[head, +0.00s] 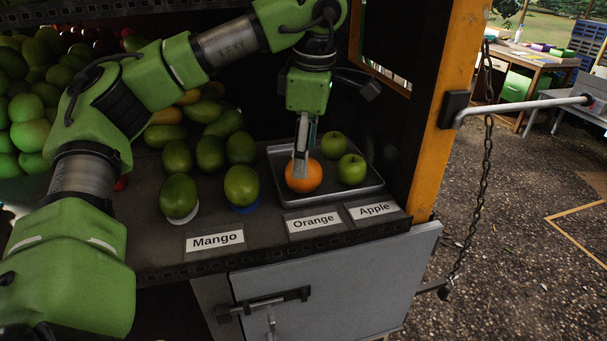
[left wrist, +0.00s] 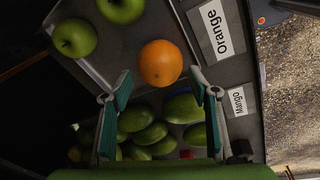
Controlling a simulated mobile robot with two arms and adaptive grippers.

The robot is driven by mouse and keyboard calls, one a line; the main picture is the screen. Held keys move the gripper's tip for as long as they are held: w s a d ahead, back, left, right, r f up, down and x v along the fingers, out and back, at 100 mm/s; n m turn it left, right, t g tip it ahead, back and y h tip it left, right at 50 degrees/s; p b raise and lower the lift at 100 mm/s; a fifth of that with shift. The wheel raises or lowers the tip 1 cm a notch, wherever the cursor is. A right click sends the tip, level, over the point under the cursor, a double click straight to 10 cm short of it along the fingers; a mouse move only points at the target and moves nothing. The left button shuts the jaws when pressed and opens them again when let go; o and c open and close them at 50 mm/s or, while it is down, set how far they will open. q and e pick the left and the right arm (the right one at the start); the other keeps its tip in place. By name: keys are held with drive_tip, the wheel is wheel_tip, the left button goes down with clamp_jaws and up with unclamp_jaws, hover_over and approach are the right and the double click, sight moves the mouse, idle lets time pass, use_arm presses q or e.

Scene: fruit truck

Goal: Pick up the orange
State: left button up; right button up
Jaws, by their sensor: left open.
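The orange (head: 304,178) sits in a grey metal tray (head: 283,154), near its front left, behind the "Orange" label. It also shows in the left wrist view (left wrist: 161,63), just beyond the fingertips and roughly between their lines. My left gripper (head: 301,163) points down over the orange, and its fingers cover part of the fruit in the head view. In the left wrist view the left gripper (left wrist: 160,84) has its fingers spread apart with nothing between them. Whether a finger touches the orange I cannot tell. My right gripper is not in view.
Two green apples (head: 351,169) (head: 333,145) share the tray, close to the right of the orange. Several mangoes (head: 179,196) lie to the left. Labels reading Mango (head: 215,240), Orange (head: 314,222) and Apple (head: 374,210) line the counter's front edge. An orange post (head: 449,130) stands at the right.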

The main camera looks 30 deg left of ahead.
use_arm(q)
drive_tip(key=shift+f, duration=0.45)
drive_tip(key=f, duration=0.1)
drive_tip(key=f+p, duration=0.1)
drive_tip(key=f, duration=0.1)
drive_tip(key=shift+w+a+f+p, duration=0.2)
drive_tip(key=shift+a+f+p, duration=0.1)
drive_tip(key=shift+p, duration=0.1)
drive_tip(key=shift+f, duration=0.5)
drive_tip(key=c, duration=0.9)
drive_tip(key=shift+w, duration=0.1)
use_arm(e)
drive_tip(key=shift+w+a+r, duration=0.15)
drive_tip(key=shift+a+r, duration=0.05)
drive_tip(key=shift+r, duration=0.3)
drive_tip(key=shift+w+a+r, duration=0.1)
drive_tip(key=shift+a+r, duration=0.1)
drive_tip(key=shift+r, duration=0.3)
